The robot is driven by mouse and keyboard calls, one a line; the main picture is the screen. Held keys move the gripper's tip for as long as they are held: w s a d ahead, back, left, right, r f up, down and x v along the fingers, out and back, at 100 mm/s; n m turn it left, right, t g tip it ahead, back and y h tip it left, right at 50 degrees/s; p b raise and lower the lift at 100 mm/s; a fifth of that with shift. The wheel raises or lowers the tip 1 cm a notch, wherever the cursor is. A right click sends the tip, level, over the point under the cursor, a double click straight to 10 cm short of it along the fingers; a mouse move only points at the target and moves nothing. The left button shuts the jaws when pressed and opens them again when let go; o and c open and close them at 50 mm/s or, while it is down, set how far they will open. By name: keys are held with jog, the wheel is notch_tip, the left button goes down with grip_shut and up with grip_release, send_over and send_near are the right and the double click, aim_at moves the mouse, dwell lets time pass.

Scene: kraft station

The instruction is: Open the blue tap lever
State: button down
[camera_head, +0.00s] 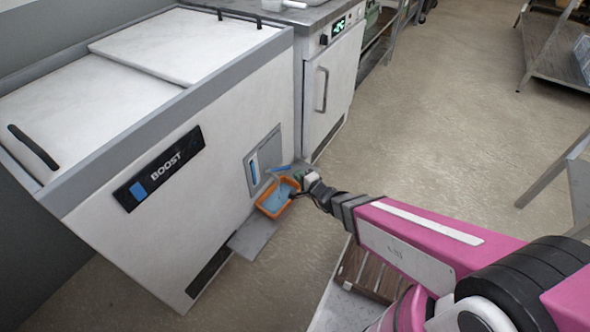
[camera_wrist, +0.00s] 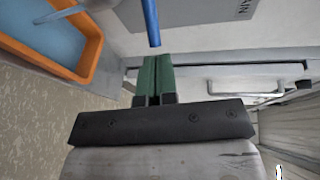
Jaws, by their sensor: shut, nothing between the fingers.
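The blue tap lever (camera_head: 281,168) sticks out from the grey panel low on the front of the white BOOST chest unit. In the wrist view the blue lever (camera_wrist: 151,20) shows as a rod ending just ahead of my fingertips, with a small apparent gap; contact cannot be told. My gripper (camera_head: 300,177) is right of the lever in the head view, near the orange tub. In the wrist view my gripper's green fingers (camera_wrist: 157,62) are together with nothing between them. The pale tap spout (camera_wrist: 94,5) is partly cut off at the top left.
An orange tub (camera_head: 260,207) with blue liquid sits under the tap on a grey ledge (camera_head: 249,236); its rim (camera_wrist: 92,62) is left of my fingers. The chest unit (camera_head: 222,205) stands left, a white cabinet (camera_head: 330,85) behind. Open floor (camera_head: 440,110) lies right.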

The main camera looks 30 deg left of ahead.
jog(key=w+d+r+n+g, duration=0.5)
jog(key=w+d+r+n, duration=0.15)
jog(key=d+r, duration=0.35)
jog(key=w+d+n+g+h, duration=0.1)
jog(key=w+d+h, duration=0.25)
jog(key=d, duration=0.65)
jog(key=w+d+r+n+h, duration=0.1)
jog(key=w+d+h, duration=0.3)
jog(key=d, duration=0.6)
jog(key=w+d+n+g+h, duration=0.15)
jog(key=d+h, duration=0.35)
jog(key=d, duration=0.5)
jog(key=w+a+f+n+g, duration=0.15)
jog(key=a+n, duration=0.35)
jog(key=a, duration=0.5)
jog(key=w+a+n+g, duration=0.1)
jog(key=w+a+n, duration=0.3)
jog(key=a, duration=0.7)
jog(key=n+g+h, duration=0.1)
jog(key=n+g, duration=0.2)
jog(key=n, duration=0.9)
send_near(280, 169)
jog(key=w+d, duration=0.2)
jog(key=w, duration=0.4)
jog(key=x, duration=0.8)
jog(key=shift+s, duration=0.35)
